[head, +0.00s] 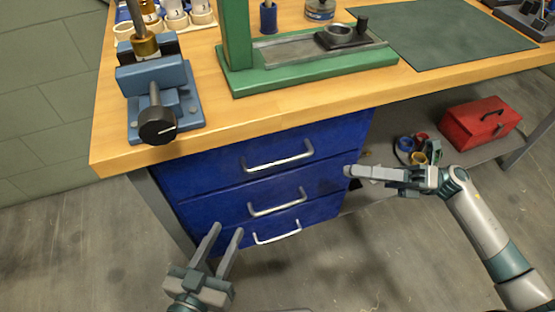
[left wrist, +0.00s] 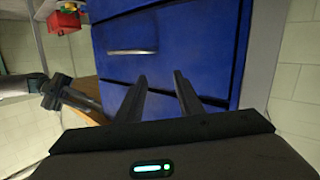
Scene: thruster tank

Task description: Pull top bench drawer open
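The top drawer (head: 225,167) of the blue bench cabinet is closed, and its silver handle (head: 279,160) is a bar across its front. Below are a middle drawer handle (head: 277,204) and a bottom drawer handle (head: 277,236). My left gripper (head: 227,230) is open and empty, low in front of the cabinet's left side, below and left of the top handle. In the left wrist view its fingers (left wrist: 160,82) stand apart before the blue fronts, with one handle (left wrist: 132,52) beyond them. My right gripper (head: 348,174) is right of the cabinet, seen edge-on, touching no handle.
The wooden bench top (head: 240,118) overhangs the drawers. On it are a blue vise (head: 160,85) near the front left corner and a green press base (head: 300,72). A red toolbox (head: 480,122) sits on a lower shelf at right. The floor before the drawers is clear.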

